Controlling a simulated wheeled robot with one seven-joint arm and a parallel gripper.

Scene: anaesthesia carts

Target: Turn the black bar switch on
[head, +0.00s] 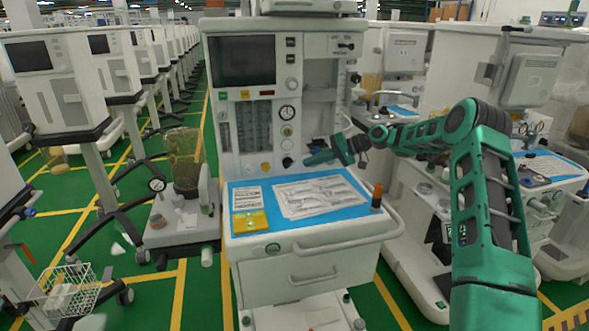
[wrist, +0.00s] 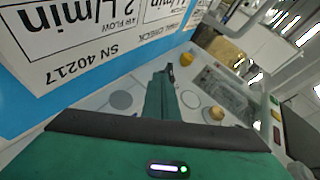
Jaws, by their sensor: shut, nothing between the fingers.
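A small black switch (head: 287,162) sits low on the front panel of the middle cart, above the blue work surface; its exact shape and setting are too small to tell. My gripper (head: 308,160) is shut and empty, pointing left, with its tip close to the right of this switch. In the wrist view my gripper's closed fingers (wrist: 160,98) reach toward the panel, and a small dark piece (wrist: 170,70) shows at their tip. I cannot tell whether they touch. Another dark bar-shaped control (head: 345,45) is on a white plate at the panel's upper right.
Other carts (head: 408,120) crowd the right side.

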